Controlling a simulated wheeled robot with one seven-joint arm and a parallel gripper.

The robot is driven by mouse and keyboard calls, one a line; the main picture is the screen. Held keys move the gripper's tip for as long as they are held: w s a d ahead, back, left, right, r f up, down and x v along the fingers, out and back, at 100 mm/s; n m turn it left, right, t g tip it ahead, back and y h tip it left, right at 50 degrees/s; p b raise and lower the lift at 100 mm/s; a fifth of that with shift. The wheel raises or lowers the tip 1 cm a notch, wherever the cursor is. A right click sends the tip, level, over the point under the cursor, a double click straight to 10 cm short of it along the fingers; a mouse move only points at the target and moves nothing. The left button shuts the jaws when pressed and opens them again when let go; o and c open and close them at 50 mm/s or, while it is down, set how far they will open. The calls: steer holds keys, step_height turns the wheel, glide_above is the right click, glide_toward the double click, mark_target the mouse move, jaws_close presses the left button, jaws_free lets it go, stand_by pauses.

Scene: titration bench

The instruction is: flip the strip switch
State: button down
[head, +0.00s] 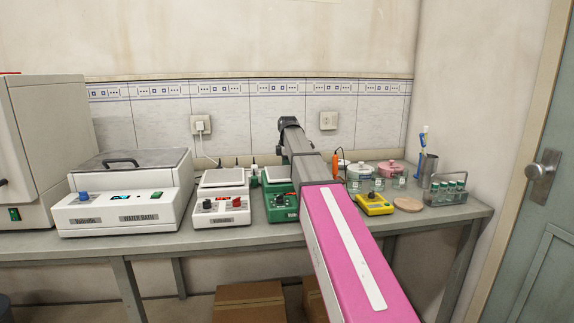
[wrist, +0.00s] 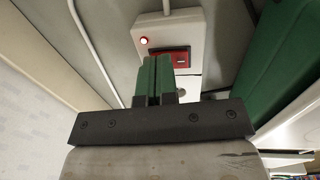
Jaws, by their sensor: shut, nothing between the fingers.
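The power strip (wrist: 171,32) is white and shows at the top of the wrist view, with a cable leaving its end. Its red rocker switch (wrist: 181,59) sits in a dark frame, partly hidden by my fingers, so its tilt is unclear. A small red lamp (wrist: 144,40) beside the switch is lit. My gripper (wrist: 157,60) has green fingers, shut together and empty. Their tips overlap the switch's left part in this view; I cannot tell whether they touch it. In the head view my arm hides the fingers and I cannot make out the strip.
A green stirrer (head: 281,207) stands beside my arm, with a white stirrer (head: 221,205) and a water bath (head: 125,205) to its left. A yellow device (head: 374,204), jars (head: 359,175) and a vial rack (head: 446,194) stand to the right. The tiled wall (head: 265,125) closes the back.

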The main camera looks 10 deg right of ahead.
steer(key=shift+w+f, duration=0.1)
steer(key=shift+f, duration=0.45)
steer(key=shift+s, duration=1.1)
steer(key=shift+r, duration=0.35)
step_height(320, 180, up, 14)
